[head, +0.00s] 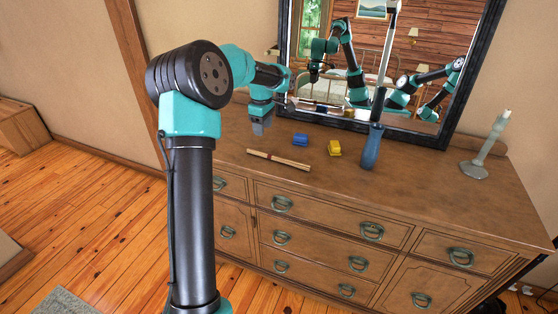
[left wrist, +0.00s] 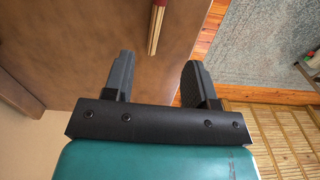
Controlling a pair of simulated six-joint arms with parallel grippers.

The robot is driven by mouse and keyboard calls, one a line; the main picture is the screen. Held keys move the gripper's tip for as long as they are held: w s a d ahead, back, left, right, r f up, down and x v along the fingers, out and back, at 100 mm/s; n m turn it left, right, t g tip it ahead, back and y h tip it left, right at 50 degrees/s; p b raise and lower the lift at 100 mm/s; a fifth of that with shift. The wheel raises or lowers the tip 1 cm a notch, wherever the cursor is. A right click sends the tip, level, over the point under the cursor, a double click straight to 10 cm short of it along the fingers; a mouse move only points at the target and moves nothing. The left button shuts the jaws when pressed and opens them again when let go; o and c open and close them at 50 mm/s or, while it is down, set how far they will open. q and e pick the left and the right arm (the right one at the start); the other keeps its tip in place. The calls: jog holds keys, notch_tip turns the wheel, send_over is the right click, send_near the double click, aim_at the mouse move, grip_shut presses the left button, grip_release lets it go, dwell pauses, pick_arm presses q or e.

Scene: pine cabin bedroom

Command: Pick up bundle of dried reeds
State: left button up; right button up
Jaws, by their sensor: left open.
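In the left wrist view the end of the bundle (left wrist: 156,25) shows at the top, beyond the fingertips. My left gripper (head: 261,128) points down above the dresser, behind and a little left of the bundle, apart from it. Its grey fingers are spread and empty in the left wrist view (left wrist: 157,65). My right gripper does not show directly.
A blue block (head: 300,140) and a yellow block (head: 334,148) lie behind the reeds. A tall blue vase (head: 372,147) stands right of them, and a grey candlestick (head: 484,150) farther right. A dark-framed mirror (head: 465,85) behind reflects my arms. The dresser's front right is clear.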

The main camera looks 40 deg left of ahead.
pick_arm(q)
send_over(264, 154)
notch_tip(264, 154, down, 7)
jog(key=shift+r, duration=0.2)
jog(key=shift+f, duration=0.1)
jog(key=shift+w+a+f, duration=0.1)
jog(key=shift+w+f, duration=0.05)
jog(key=shift+f, duration=1.1)
jog(key=shift+w+f, duration=0.1)
jog(key=shift+f, duration=1.15)
jog(key=shift+c, duration=0.4)
grip_shut()
